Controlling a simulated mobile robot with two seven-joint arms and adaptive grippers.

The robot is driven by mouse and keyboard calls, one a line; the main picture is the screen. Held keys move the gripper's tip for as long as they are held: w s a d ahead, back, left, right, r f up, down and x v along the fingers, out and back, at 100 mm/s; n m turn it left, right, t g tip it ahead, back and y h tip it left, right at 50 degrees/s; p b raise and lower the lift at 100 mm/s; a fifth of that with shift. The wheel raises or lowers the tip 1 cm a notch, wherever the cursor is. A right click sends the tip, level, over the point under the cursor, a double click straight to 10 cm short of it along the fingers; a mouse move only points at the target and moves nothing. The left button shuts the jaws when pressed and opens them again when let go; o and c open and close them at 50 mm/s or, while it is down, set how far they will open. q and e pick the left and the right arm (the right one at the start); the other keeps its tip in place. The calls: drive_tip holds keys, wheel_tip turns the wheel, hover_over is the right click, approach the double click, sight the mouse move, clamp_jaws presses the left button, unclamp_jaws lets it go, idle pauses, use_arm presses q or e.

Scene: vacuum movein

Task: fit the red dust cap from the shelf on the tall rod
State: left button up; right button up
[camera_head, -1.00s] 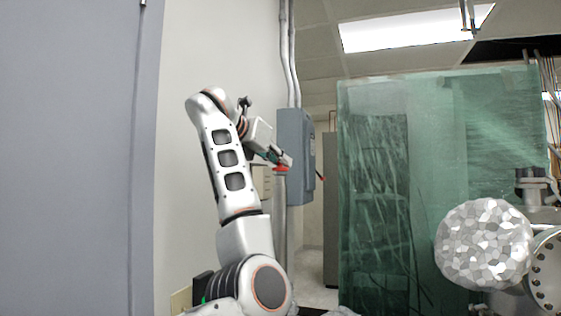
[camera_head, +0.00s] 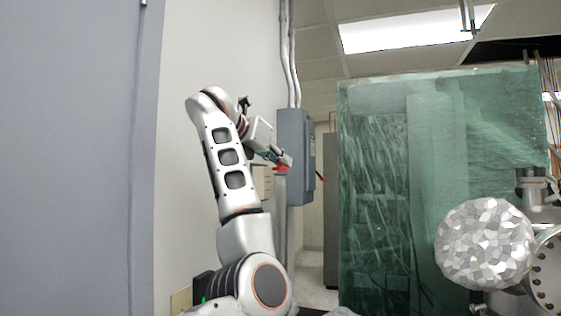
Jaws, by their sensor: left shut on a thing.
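My left gripper (camera_head: 284,160) is raised in the middle of the head view, at the end of my bent left arm. It is shut on the red dust cap (camera_head: 281,169), which shows as a small red patch under the fingertips. The cap hangs in the air in front of a grey pipe, apart from anything else I can make out. Most of the cap is hidden by the fingers. The tall rod and the shelf cannot be made out. My right gripper is not in view.
A blue-grey wall box (camera_head: 296,150) is behind the gripper. A green translucent curtain (camera_head: 440,180) fills the right side. A faceted silver ball (camera_head: 485,243) and a bolted flange (camera_head: 547,272) stand at the lower right. A grey panel (camera_head: 65,160) is at the left.

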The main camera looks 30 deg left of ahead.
use_arm(q)
drive_tip(key=shift+f+b, duration=0.5)
drive_tip(key=shift+f, duration=0.05)
idle(0.8)
drive_tip(key=o, duration=0.8)
drive_tip(key=v, duration=1.2)
drive_tip(key=shift+d+f, duration=0.1)
idle(0.7)
